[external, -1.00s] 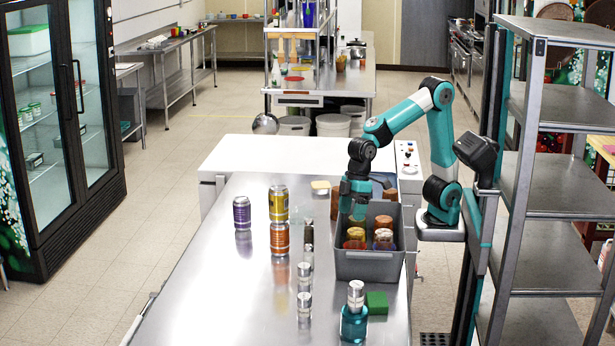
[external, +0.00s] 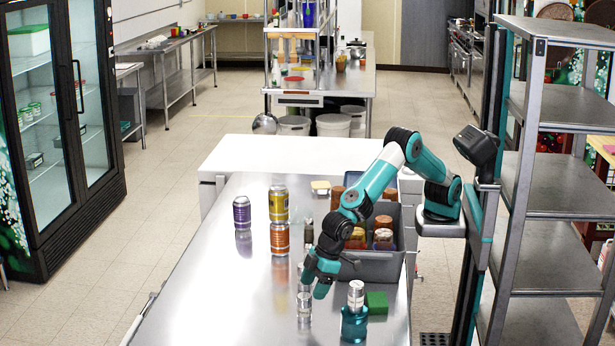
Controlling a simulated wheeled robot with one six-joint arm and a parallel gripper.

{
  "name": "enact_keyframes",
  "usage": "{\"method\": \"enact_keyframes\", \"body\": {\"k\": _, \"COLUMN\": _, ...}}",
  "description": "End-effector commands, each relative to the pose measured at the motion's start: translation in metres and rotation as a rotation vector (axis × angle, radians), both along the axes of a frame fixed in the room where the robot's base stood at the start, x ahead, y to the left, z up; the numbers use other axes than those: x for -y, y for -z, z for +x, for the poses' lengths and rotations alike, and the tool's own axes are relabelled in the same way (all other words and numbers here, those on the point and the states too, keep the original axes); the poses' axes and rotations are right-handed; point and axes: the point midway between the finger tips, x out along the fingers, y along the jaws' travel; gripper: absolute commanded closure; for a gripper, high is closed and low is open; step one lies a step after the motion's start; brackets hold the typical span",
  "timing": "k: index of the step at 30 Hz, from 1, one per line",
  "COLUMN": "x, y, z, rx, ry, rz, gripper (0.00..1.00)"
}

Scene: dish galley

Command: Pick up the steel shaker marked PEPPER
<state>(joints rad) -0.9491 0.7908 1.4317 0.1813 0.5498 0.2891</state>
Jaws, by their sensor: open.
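A small steel shaker (external: 304,307) stands upright on the steel counter (external: 220,300). A second small steel shaker (external: 301,270) stands behind it and is partly hidden by my gripper. No marking is readable on either, so I cannot tell which is marked PEPPER. My gripper (external: 314,288) is open and empty. It points down at the top of the front shaker and hides part of it. I cannot tell whether it touches either shaker.
A grey bin (external: 384,268) with several jars is right of my gripper. Purple (external: 242,213), yellow (external: 278,206) and orange (external: 280,239) cans stand behind left. The counter's left front is clear.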

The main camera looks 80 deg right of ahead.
Motion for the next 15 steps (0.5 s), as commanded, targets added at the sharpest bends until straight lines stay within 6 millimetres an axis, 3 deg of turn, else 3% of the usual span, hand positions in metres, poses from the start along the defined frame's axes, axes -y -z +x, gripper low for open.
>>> {"method": "enact_keyframes", "body": {"k": 8, "x": -0.004, "y": 0.021, "z": 0.009, "rx": -0.001, "ry": 0.001, "rz": -0.001, "gripper": 0.28}}
{"method": "enact_keyframes", "body": {"k": 15, "x": -0.011, "y": 0.053, "z": 0.022, "rx": -0.001, "ry": 0.0, "rz": -0.001, "gripper": 0.28}}
